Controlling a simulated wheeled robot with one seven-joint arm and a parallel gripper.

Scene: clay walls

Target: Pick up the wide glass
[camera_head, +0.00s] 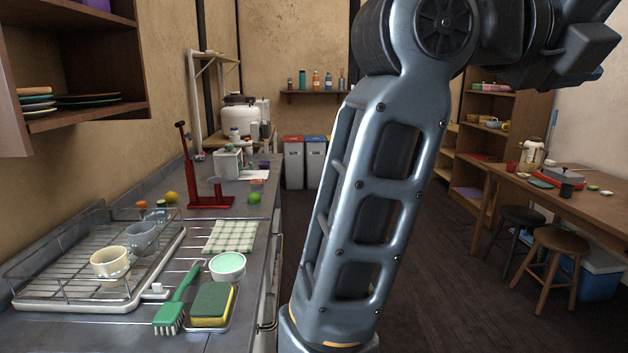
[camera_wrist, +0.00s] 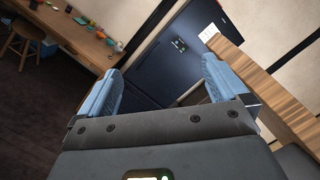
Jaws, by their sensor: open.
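I cannot make out for sure which thing is the wide glass. In the head view a grey-blue cup (camera_head: 142,238) stands in the wire dish rack (camera_head: 70,303) on the left counter, behind a cream cup (camera_head: 110,263). A smaller bluish vessel (camera_head: 156,216) shows behind the rack, too small to tell if it is glass. My gripper (camera_wrist: 160,88) is open and empty in the wrist view, with its two blue fingers apart. It is raised well away from the counter, and no glass shows between its fingers.
A green brush (camera_head: 178,297), a sponge (camera_head: 212,304), a white bowl (camera_head: 228,266) and a checked cloth (camera_head: 231,236) lie right of the rack. A red stand (camera_head: 208,198) is farther back. A wall cupboard (camera_head: 105,75) overhangs the left. A table (camera_head: 560,197) with stools stands right.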

